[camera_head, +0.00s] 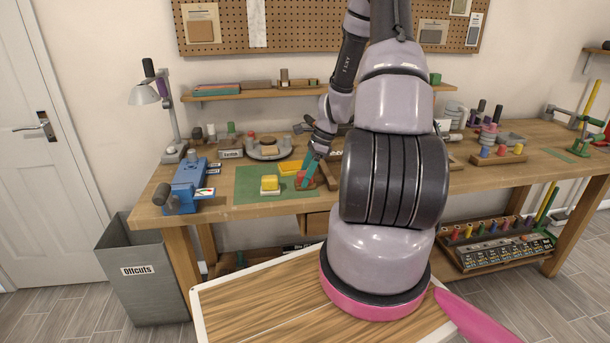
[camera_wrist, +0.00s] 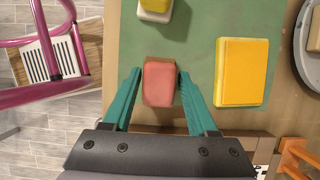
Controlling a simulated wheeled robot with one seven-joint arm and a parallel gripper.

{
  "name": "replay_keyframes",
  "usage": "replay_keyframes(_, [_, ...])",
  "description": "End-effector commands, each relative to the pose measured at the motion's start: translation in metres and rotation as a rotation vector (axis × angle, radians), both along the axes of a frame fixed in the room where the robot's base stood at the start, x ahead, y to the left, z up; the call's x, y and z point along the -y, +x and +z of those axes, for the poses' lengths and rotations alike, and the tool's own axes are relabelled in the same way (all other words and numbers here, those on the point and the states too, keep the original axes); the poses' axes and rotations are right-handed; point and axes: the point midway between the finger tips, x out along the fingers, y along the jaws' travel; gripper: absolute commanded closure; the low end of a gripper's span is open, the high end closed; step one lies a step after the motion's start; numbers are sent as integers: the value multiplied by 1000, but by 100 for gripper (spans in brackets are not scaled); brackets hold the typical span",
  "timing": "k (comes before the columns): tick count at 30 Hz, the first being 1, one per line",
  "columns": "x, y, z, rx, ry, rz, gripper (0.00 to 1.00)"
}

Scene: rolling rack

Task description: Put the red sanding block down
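The red sanding block (camera_wrist: 159,82) lies between my gripper's teal fingertips in the wrist view, over the edge of the green mat. In the head view the red block (camera_head: 305,181) is at the mat's right side, partly covered by a finger. My gripper (camera_wrist: 160,80) points down at it. Narrow gaps show between the block and the fingers, so the gripper looks slightly open around it. The block appears to be resting at mat level, though its underside is hidden.
The green mat (camera_head: 245,190) also holds a yellow block on a pale base (camera_head: 269,184) and a flat yellow piece (camera_wrist: 242,72) to the right of the red block in the wrist view. A blue vise (camera_head: 188,185) stands left of the mat. A round tray (camera_head: 269,156) stands behind.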

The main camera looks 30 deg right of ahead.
Motion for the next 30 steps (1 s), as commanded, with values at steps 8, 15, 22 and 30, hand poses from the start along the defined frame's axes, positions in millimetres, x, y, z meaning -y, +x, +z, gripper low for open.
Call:
replay_keyframes(8, [0,0,0,-1,0,0,26])
replay_keyframes(15, [5,-1,15,2,-3,0,26])
replay_keyframes(22, [24,-6,61,3,-4,-1,26])
replay_keyframes(30, [41,-11,103,1,-2,-1,26])
